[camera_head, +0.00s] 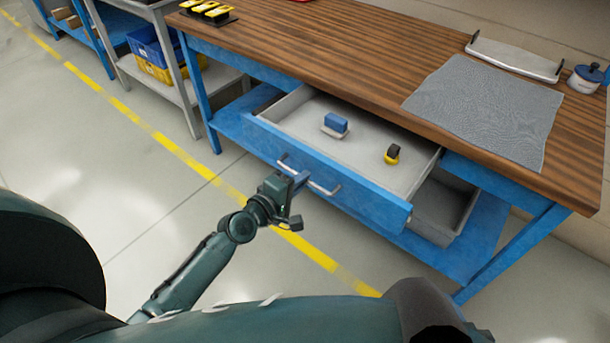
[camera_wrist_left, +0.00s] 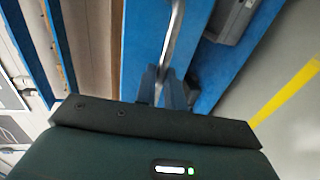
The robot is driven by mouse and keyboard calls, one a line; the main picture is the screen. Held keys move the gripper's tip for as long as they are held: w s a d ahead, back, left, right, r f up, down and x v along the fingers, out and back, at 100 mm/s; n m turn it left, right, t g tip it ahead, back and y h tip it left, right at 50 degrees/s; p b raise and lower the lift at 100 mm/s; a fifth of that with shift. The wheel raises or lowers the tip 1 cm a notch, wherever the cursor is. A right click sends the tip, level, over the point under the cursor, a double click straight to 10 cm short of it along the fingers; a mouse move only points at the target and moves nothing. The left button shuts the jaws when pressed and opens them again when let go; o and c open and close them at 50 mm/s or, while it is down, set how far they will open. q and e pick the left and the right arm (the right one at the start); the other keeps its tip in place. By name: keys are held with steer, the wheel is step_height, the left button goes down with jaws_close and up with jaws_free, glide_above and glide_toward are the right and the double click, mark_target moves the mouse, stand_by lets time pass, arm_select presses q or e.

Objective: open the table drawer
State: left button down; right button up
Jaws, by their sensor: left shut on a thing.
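The table drawer (camera_head: 375,196) has a blue front and stands pulled well out from under the wooden tabletop. My left gripper (camera_head: 299,180) is at the drawer's front, shut on the metal handle (camera_head: 325,191). In the left wrist view, the fingers (camera_wrist_left: 161,88) close around the handle bar (camera_wrist_left: 173,35) against the blue front. My right gripper is not in view.
The table (camera_head: 350,68) carries a grey mat (camera_head: 485,108), a pale tray (camera_head: 512,58) and a white and blue pot (camera_head: 586,78). A grey bin (camera_head: 440,210) sits on the lower shelf. Open floor with a yellow line (camera_head: 170,145) lies in front.

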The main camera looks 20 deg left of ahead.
arm_select(q)
steer(key=shift+s+a, duration=0.2)
steer(key=shift+s, duration=0.35)
steer(key=c, duration=1.5)
jaws_free()
steer(key=v, duration=1.3)
steer(key=shift+s, duration=0.1)
